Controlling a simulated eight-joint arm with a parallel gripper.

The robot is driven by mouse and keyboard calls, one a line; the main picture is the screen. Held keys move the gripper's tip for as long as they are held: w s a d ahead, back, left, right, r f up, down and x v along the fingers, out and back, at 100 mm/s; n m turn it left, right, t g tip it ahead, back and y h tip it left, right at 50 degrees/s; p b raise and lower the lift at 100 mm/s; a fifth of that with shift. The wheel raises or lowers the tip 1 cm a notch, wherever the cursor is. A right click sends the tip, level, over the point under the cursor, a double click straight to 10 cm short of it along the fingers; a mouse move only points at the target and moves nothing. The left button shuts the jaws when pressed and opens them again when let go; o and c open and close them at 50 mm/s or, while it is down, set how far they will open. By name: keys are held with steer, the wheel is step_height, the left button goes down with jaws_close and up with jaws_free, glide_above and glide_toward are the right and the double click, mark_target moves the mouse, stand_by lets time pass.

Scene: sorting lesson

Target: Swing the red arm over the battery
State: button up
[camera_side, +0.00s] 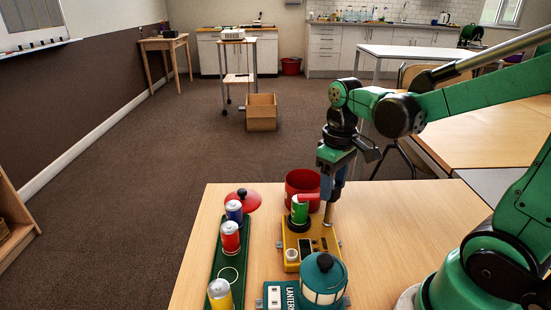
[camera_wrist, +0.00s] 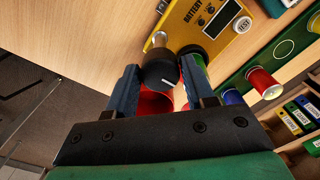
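A green battery (camera_side: 299,208) stands upright in the yellow battery tester (camera_side: 290,240). The red arm (camera_side: 312,196) shows as a short pinkish-red bar at the battery's top, running right toward my gripper (camera_side: 330,192). My gripper points down at the tester's back right. In the wrist view, my gripper (camera_wrist: 158,66) has its fingers apart, with a round black knob (camera_wrist: 158,72) between them. Whether they press on it I cannot tell. The green battery (camera_wrist: 198,62) is partly hidden behind the right finger.
A red pot (camera_side: 303,180) stands just behind the tester. A teal lantern (camera_side: 323,283) stands in front. The table's right part is clear.

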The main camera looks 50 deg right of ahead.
steer(key=shift+o, duration=1.3)
steer(key=shift+r, duration=0.1)
steer(key=shift+r, duration=2.75)
